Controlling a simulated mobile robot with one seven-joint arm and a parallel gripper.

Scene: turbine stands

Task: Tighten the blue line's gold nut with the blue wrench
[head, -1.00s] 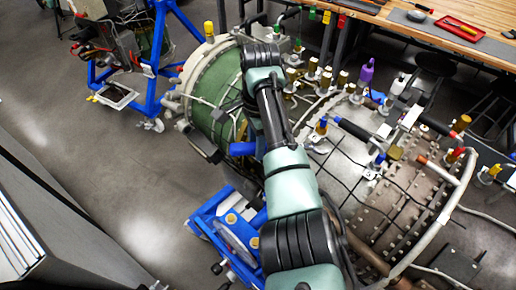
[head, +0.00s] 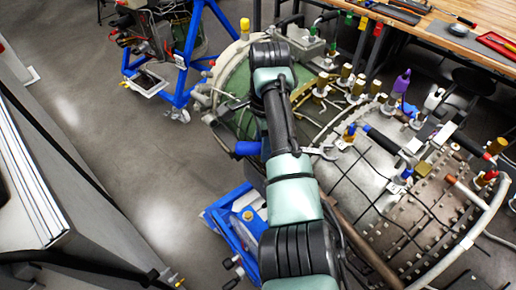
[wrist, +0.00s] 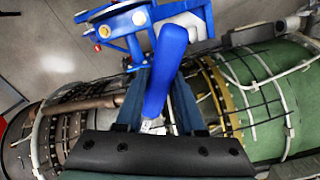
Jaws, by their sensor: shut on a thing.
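My gripper (wrist: 160,92) is shut on the blue handle of the blue wrench (wrist: 166,62). In the wrist view the handle points up the picture, and a little pale metal shows below it; its jaw is not clear. In the head view the blue handle (head: 248,148) sticks out left of my arm, over the engine, and my arm hides the gripper. A gold nut (head: 349,131) with blue on it stands on the engine, right of my arm. A pale metal piece shows between it and my arm; I cannot tell whether this is the wrench's jaw touching the nut.
The turbine engine (head: 375,205) fills the right, with several gold fittings, coloured lines and thin black pipes. A blue stand (head: 240,225) is below left of it, another (head: 190,55) behind. A wooden workbench (head: 455,38) is at the back right. Grey floor is free at left.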

